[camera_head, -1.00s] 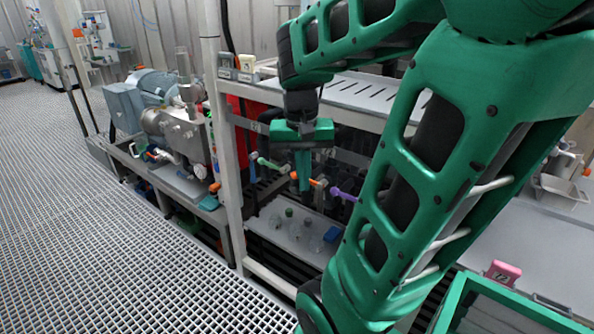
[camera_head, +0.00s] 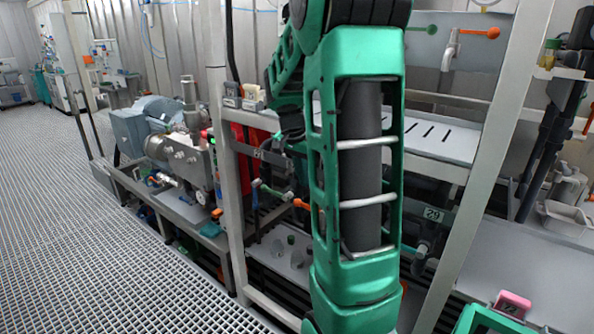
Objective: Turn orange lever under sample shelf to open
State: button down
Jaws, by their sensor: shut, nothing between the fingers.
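The orange lever (camera_head: 301,204) shows under the sample shelf (camera_head: 440,132), just left of my arm. Its right end is hidden behind my arm link. A lever with a green handle (camera_head: 268,190) is to its left. My large green arm link stands upright in front of the shelf and covers the middle of the view. My gripper is hidden behind my arm, so I cannot see its fingers or whether they touch the lever.
A frame post (camera_head: 228,200) stands left of the levers. Small glass vessels (camera_head: 290,240) stand on the lower shelf. A pump with a motor (camera_head: 155,125) is at the left, with open grating floor (camera_head: 90,240) before it. A tagged pipe (camera_head: 432,215) is right of my arm.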

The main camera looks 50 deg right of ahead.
notch_tip(320, 180, down, 7)
jog(key=shift+d+f, duration=0.15)
jog(key=shift+d, duration=0.3)
